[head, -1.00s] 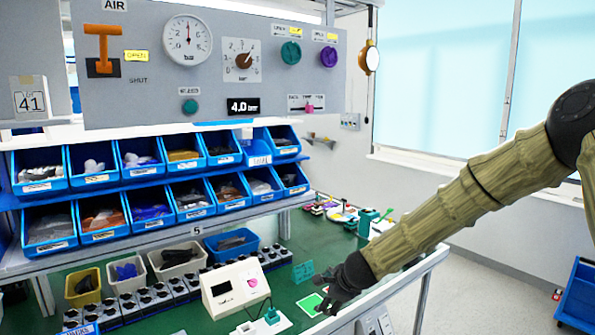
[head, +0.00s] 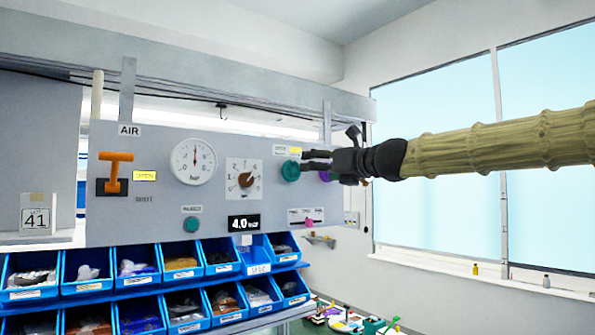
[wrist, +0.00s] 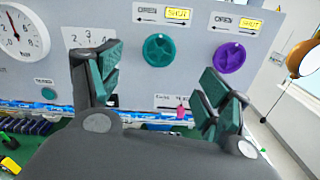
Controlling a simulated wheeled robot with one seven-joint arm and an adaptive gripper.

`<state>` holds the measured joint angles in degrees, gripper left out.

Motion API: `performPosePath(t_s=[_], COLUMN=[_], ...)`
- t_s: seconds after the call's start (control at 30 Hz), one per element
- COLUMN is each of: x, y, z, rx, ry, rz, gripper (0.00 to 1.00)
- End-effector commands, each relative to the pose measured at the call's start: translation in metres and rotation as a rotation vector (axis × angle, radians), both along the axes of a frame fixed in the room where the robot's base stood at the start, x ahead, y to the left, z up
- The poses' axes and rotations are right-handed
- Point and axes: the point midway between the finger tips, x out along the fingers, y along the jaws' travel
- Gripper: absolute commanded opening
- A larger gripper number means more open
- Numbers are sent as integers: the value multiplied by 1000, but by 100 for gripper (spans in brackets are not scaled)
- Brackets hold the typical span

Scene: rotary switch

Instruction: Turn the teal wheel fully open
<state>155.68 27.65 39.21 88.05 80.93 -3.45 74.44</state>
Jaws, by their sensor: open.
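The teal wheel (head: 290,171) is a round knob on the grey panel (head: 130,215). In the wrist view the teal wheel (wrist: 159,50) shows whole, with an OPEN label and a yellow SHUT label above it. The purple wheel (wrist: 230,56) sits to its right. My gripper (head: 312,160) is at panel height in the head view, in front of the purple wheel, its fingers pointing left toward the teal wheel. In the wrist view my gripper (wrist: 160,95) is open and empty, with the teal wheel above the gap between its fingers. I see no contact with the wheel.
The panel also carries an orange lever (head: 115,172), a gauge (head: 194,161), a dial (head: 244,180) and a pink slider (head: 309,222). A round orange-rimmed lamp (wrist: 302,58) is at the right. Blue bins (head: 140,266) stand below.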

Motion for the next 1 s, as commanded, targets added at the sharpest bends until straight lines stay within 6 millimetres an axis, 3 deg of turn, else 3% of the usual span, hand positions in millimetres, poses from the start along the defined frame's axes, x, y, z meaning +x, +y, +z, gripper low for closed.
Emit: performPosePath(t_s=[0.6, 1.0], x=[72, 84], y=[52, 61], z=[0, -2], rx=[-4, -4], ry=[2, 1], rz=[-1, 0], gripper=[78, 78])
